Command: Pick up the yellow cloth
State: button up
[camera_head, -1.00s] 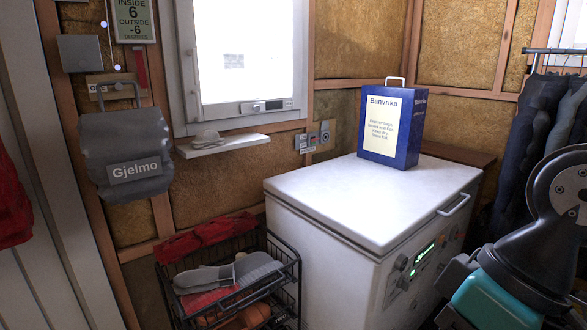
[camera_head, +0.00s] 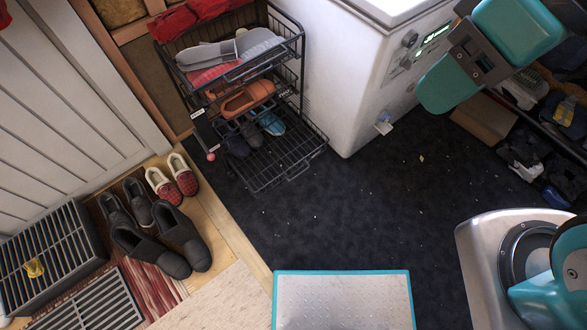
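A small crumpled yellow thing (camera_head: 33,268), which looks like the yellow cloth, lies on top of a dark grey slatted box (camera_head: 62,240) at the far left. A second small yellow patch (camera_head: 566,112) shows among items on a low shelf at the right edge; I cannot tell what it is. Teal and dark parts of my arm hang at the upper right, in front of the white freezer, far from the slatted box. I can make out no gripper fingertips, so whether the gripper is open or shut does not show.
Grey shoes (camera_head: 180,235) and red checked slippers (camera_head: 172,180) stand beside the slatted box. A black wire rack (camera_head: 290,150) holds footwear next to the white freezer (camera_head: 345,80). A teal-edged metal plate (camera_head: 342,300) is at the bottom centre. The dark floor (camera_head: 350,210) between is mostly clear.

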aim_at(34, 269)
jog(key=u, duration=3.4)
jog(key=k, duration=1.1)
jog(key=u, duration=1.05)
jog(key=i, duration=1.95)
jog(key=z, duration=0.4)
jog(key=i, duration=1.95)
jog(key=z, duration=0.4)
